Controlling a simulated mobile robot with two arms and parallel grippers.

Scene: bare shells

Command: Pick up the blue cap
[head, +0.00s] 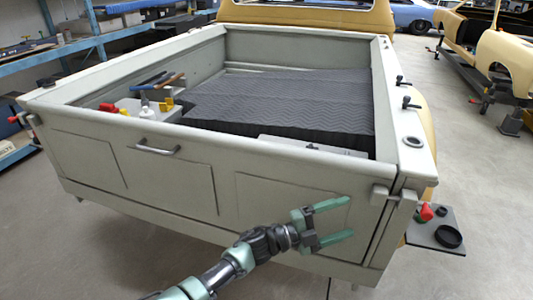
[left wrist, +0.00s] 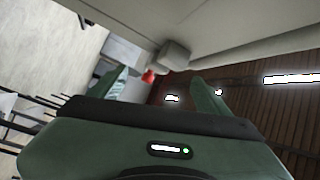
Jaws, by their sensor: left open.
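I cannot make out a blue cap for certain in either view. Blue-handled tools (head: 147,80) lie in the truck bed's near left corner, but their details are too small to tell. My left gripper (head: 350,218) is open and empty in front of the closed tailgate (head: 185,175), with its fingers pointing right. In the left wrist view the two open fingers (left wrist: 160,84) show with nothing between them but distant background and a small red thing (left wrist: 148,76). My right gripper is not in view.
A small side shelf (head: 424,239) at the right rear corner holds a red piece (head: 426,212) and a black ring (head: 449,236). A white bottle (head: 147,109) and yellow pieces (head: 168,103) stand in the bed's left corner. A ribbed dark mat (head: 290,100) covers the bed. Near floor is clear.

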